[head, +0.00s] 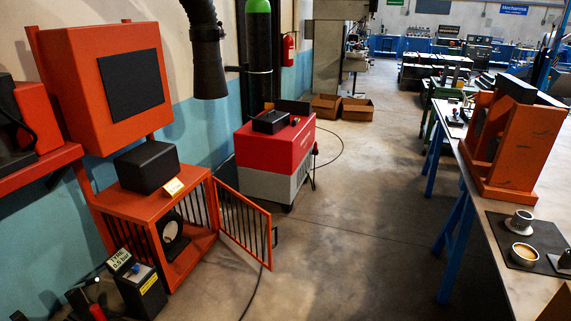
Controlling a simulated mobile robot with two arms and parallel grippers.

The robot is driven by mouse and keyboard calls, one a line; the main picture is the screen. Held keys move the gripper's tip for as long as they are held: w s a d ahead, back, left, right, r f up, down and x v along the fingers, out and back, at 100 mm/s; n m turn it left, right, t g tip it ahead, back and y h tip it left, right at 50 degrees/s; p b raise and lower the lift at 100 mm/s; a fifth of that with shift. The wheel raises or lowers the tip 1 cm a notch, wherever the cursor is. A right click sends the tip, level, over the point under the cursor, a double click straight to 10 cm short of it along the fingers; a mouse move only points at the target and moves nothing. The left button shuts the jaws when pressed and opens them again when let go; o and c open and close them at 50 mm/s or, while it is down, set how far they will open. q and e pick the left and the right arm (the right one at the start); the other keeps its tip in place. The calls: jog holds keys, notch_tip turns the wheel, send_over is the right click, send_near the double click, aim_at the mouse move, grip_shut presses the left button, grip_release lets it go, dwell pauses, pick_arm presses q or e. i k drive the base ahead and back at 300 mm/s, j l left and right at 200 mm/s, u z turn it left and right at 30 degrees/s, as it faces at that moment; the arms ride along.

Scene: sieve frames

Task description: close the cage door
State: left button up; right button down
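The orange cage (143,207) stands on the floor against the wall at the left of the head view. Its barred door (243,222) is open, swung out to the right from the cage's right front post. A small dark handle shows at the door's free edge. A dark round thing with a pale centre, like a small wheel (173,228), stands inside the cage. Neither of my grippers shows in this view.
A black box (147,167) sits on the cage. A tyre-pressure unit (137,283) stands in front of it at the left. A red and grey machine (275,160) stands behind the door. A cable crosses the floor near the door. Open floor lies between the cage and the workbench (487,240) at right.

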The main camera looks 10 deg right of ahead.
aim_at(269, 228)
jog(key=i+l+z, duration=0.1)
jog(key=i, duration=0.4)
jog(key=i+l+z, duration=0.15)
jog(key=i, duration=0.35)
